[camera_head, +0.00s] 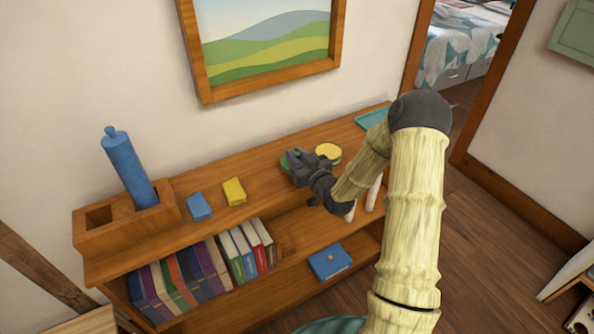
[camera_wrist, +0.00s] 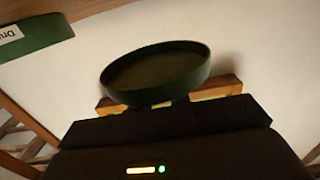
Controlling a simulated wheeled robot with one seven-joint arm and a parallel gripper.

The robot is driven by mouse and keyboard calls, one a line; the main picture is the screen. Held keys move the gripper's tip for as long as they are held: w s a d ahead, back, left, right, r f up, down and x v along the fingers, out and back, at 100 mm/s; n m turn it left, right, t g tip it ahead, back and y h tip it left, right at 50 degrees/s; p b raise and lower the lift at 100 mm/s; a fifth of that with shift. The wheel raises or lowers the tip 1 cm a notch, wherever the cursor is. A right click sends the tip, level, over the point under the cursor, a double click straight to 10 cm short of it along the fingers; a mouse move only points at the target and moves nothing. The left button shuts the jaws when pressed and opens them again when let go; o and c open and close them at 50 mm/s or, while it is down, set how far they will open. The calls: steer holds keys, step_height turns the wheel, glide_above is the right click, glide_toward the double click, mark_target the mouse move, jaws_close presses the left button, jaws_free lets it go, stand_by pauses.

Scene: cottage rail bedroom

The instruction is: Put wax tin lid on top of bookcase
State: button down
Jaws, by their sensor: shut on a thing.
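The wax tin lid is a shallow, dark green round piece (camera_wrist: 155,72), shown large in the wrist view. My gripper (camera_wrist: 165,102) is shut on its near rim. In the head view my gripper (camera_head: 291,161) is over the bookcase top (camera_head: 262,178), and a green bit of the lid (camera_head: 286,163) shows beside the jaws. Most of the lid is hidden there by the gripper. I cannot tell whether the lid touches the bookcase top. A round tin with a yellow top and green side (camera_head: 328,152) stands on the bookcase just right of my gripper.
On the bookcase top stand a wooden holder (camera_head: 95,232) with a blue cylinder (camera_head: 130,170), a blue box (camera_head: 199,206), a yellow box (camera_head: 234,191) and a teal tray (camera_head: 372,118). A framed picture (camera_head: 265,85) hangs above.

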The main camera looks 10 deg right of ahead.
steer(key=shift+f, duration=0.85)
steer(key=shift+f, duration=0.1)
steer(key=shift+f+p, duration=0.45)
steer(key=shift+f, duration=1.55)
steer(key=shift+f, duration=0.15)
steer(key=c, duration=1.3)
jaws_free()
